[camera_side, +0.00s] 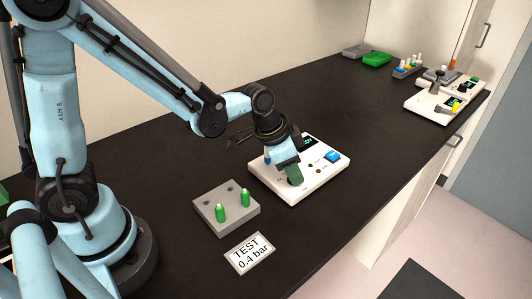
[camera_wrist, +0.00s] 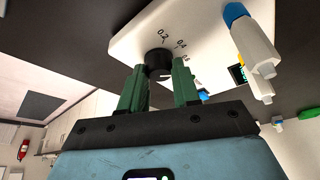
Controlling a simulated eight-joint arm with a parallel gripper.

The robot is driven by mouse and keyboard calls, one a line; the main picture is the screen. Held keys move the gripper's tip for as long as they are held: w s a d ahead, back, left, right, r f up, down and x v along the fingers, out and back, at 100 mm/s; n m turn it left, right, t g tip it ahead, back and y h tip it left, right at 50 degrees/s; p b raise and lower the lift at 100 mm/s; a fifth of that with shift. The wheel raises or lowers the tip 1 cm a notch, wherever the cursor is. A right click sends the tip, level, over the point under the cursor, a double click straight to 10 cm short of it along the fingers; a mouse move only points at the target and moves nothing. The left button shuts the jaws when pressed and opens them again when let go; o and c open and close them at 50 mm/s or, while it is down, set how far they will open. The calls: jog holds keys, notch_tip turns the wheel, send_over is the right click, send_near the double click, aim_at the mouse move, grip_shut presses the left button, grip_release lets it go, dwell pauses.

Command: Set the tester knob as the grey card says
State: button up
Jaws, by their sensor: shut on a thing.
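The white tester (camera_side: 322,182) stands on the dark bench with a small display and a blue part on top. My gripper (camera_side: 294,177) is down at its near side, covering the knob in the side view. In the wrist view the green fingers of my gripper (camera_wrist: 160,72) sit either side of the black knob (camera_wrist: 157,57) and are shut on it. Dial marks 0.2 and 0.4 show beside the knob, with a third mark partly hidden. I cannot tell clearly which mark the knob points to. The grey card (camera_side: 250,253) lies on the bench and reads "TEST 0.4 bar".
A grey block (camera_side: 208,203) with two green-capped vials stands left of the tester, close to my gripper. The bench between is clear.

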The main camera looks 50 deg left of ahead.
jog(key=n+y, duration=0.1)
jog(key=n, duration=0.2)
jog(key=shift+d+n+t, duration=0.15)
jog(key=shift+n+t, duration=0.15)
jog(key=shift+n+y, duration=0.9)
jog(key=shift+n, duration=1.1)
jog(key=o, duration=1.1)
jog(key=shift+c, duration=0.2)
jog(key=v, duration=1.2)
jog(key=shift+d, duration=0.2)
